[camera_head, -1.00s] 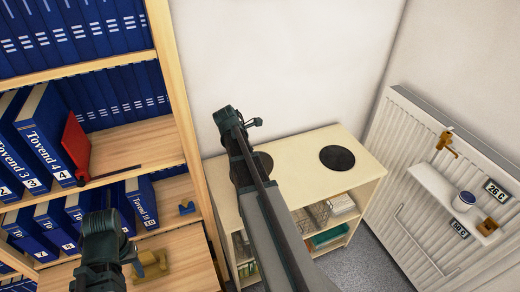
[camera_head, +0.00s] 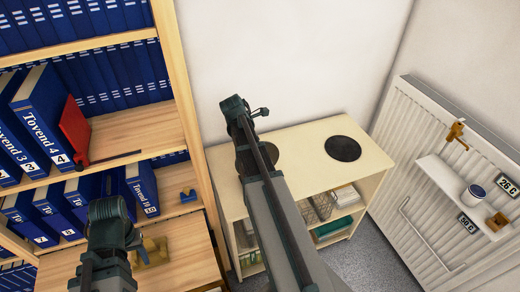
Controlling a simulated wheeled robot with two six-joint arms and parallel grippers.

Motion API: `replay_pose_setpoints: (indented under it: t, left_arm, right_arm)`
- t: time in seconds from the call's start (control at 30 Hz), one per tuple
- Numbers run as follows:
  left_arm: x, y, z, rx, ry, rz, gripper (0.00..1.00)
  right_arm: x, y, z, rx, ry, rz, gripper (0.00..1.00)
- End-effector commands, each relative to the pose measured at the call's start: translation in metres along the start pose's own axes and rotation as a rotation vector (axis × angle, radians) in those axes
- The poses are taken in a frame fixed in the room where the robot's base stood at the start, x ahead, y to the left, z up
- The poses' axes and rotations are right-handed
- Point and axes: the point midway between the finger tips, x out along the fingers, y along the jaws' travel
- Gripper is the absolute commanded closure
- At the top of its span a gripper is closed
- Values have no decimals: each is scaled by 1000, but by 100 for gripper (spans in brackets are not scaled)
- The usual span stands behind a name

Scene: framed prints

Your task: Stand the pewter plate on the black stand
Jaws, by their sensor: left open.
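A dark grey round disc (camera_head: 342,148) lies flat on the low cabinet at the right; I cannot tell whether it is the pewter plate or a mat. A second dark disc (camera_head: 270,153) lies left of it, partly hidden by my right arm. I cannot make out a black stand. My left gripper (camera_head: 106,268) is at the lower left in front of the desk-height shelf, open, with its fingertips unclear. Nothing shows in it.
A wooden shelf (camera_head: 182,85) with blue binders and a red bookend (camera_head: 75,130) fills the left. A yellow holder (camera_head: 152,250) and a blue one (camera_head: 188,195) sit on its boards. A radiator (camera_head: 410,165) with a small shelf stands right.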

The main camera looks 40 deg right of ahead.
Motion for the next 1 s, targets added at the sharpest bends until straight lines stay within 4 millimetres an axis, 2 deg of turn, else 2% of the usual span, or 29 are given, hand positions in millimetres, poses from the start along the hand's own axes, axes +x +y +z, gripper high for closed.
replay_pose_setpoints:
  t: [0.03,0.4,0.87,0.9,1.0]
  left_arm:
    - [7,1,0,0,0,0,50]
    - [30,3,-2,0,0,0,50]
    - [34,3,-2,0,0,0,50]
    - [34,3,-2,0,0,0,50]
    - [34,3,-2,0,0,0,50]
  right_arm:
    - [7,0,-3,0,0,0,100]
    - [28,2,-12,0,0,0,100]
    - [32,2,-13,0,0,0,100]
    - [32,2,-13,0,0,0,77]
    - [32,2,-13,0,0,0,59]
